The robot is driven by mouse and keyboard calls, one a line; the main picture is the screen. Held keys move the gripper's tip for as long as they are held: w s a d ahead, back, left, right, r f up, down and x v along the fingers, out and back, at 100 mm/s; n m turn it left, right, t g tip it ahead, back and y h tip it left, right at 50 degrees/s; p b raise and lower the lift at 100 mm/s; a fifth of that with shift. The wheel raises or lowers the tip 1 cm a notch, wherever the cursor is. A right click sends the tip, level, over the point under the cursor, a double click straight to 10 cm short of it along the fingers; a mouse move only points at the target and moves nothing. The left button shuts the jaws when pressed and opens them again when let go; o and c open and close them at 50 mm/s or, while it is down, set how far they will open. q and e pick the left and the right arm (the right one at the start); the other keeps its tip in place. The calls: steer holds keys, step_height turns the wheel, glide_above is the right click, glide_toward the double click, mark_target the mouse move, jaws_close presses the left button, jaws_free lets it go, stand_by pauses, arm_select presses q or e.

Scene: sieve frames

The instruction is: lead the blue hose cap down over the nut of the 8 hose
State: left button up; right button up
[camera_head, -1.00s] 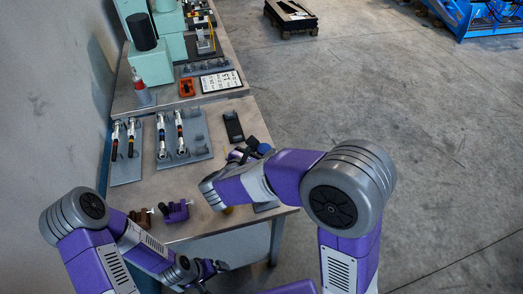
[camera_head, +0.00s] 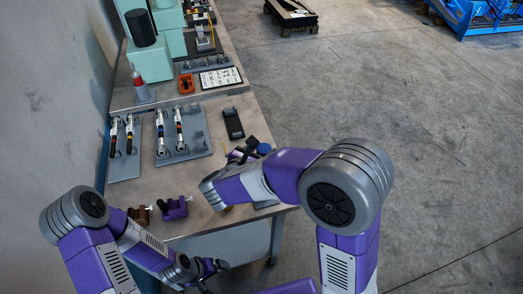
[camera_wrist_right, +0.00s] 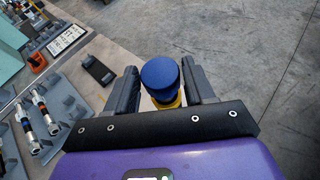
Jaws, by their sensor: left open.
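A blue cap (camera_wrist_right: 160,75) sits between the two dark fingers of my right gripper (camera_wrist_right: 160,82) in the right wrist view, with a yellow part (camera_wrist_right: 168,101) just beneath it. Whether the fingers press on the cap I cannot tell. The cap also shows in the head view (camera_head: 264,149), beside the dark fingers at the bench's right edge. My left gripper (camera_head: 207,270) is open and empty, low in front of the bench. Hoses with metal ends lie on grey racks, a left pair (camera_head: 122,135) and a right pair (camera_head: 170,130). I cannot read which is the 8 hose.
A black tray (camera_head: 233,123) lies right of the racks. A brown block (camera_head: 140,214) and a purple block (camera_head: 174,208) stand at the bench's near end. Open floor lies right.

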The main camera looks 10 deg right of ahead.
steer(key=o, duration=0.3)
steer(key=shift+a, duration=0.1)
steer(key=v, duration=0.7)
steer(key=shift+s, duration=0.2)
steer(key=shift+a+r, duration=0.1)
steer(key=shift+a, duration=0.05)
stand_by(0.5)
